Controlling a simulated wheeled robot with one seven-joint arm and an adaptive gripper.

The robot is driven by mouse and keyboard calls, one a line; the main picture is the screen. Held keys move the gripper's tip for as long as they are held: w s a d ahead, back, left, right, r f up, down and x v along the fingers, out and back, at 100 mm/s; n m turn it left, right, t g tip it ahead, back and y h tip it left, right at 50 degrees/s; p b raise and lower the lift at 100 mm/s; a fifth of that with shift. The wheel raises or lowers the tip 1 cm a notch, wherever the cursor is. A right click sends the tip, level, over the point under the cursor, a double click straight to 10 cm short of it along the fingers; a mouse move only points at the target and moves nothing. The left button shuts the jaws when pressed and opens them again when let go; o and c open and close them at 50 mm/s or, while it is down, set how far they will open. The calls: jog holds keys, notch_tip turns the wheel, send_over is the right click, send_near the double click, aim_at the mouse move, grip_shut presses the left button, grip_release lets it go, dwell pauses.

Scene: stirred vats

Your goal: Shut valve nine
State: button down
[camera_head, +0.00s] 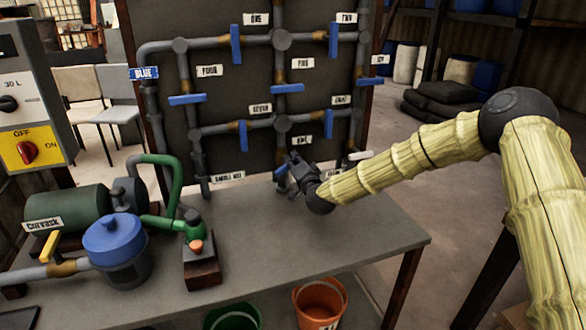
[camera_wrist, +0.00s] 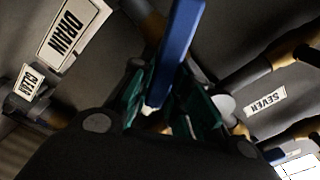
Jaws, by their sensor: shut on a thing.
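My gripper (camera_head: 291,176) is at the lower middle of the pipe board, at the pipe below the central lower joint. In the wrist view, its dark green fingers (camera_wrist: 175,115) are shut around a blue valve handle (camera_wrist: 182,50). The handle's free end sticks up between them. I cannot tell how far the valve is turned.
Other blue handles sit close by, at labels FOUR (camera_head: 187,99), FIVE (camera_head: 287,88) and SEVEN (camera_head: 250,124). A green pump (camera_head: 70,215) and blue-lidded pot (camera_head: 115,240) stand on the bench's left. The bench's right front (camera_head: 330,235) is clear.

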jog(key=m+b, duration=0.1)
jog(key=f+m+b, duration=0.1)
jog(key=m, duration=0.1)
jog(key=m+b, duration=0.2)
jog(key=shift+d+f, duration=0.25)
jog(key=shift+m+b, duration=0.5)
jog(key=shift+m, duration=0.1)
jog(key=c, duration=1.3)
grip_release()
jog(key=shift+c, duration=0.2)
jog(key=v, duration=1.2)
jog(key=shift+r, duration=0.2)
